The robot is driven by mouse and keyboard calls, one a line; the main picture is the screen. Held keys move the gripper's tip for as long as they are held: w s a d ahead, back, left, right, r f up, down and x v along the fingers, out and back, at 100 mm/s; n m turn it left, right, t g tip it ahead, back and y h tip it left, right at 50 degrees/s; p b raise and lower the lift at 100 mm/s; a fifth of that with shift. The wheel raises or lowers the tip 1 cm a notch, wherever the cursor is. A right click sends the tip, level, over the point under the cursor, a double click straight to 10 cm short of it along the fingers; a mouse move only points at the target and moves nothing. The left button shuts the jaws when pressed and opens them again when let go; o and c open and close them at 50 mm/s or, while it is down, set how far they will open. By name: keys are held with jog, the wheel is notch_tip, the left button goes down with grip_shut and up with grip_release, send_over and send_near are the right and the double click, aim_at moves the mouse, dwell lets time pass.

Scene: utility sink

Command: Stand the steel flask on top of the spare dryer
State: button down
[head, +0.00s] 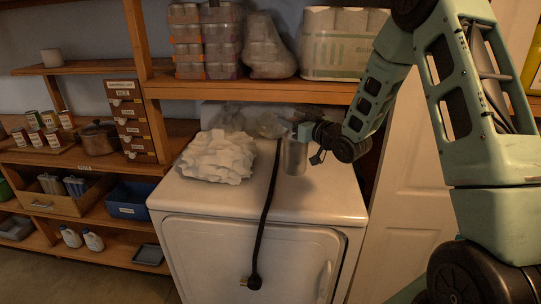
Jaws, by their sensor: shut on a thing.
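The spare dryer (190,193) is a white front-loading machine in the middle of the head view, with its flat top facing up. The steel flask (294,158) is a plain grey cylinder, upright, over the right part of the dryer top. My gripper (298,136) is shut on the flask near its upper end, reaching in from the right. The arm's end hides part of the flask's upper right side. I cannot tell whether the flask's base touches the dryer top or hangs just above it.
A heap of white cloths or paper (218,156) covers the dryer's left top. A black cord (268,205) runs across the top and down the front to a plug. Clear bags (265,122) lie behind. A wooden shelf (255,88) with packs overhangs the back. The front right top is clear.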

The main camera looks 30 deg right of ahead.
aim_at(292, 147)
notch_tip(292, 147, down, 8)
jog(key=p, duration=0.3)
jog(key=shift+f, duration=0.4)
jog(key=shift+f, duration=0.2)
jog(key=c, duration=0.6)
grip_release()
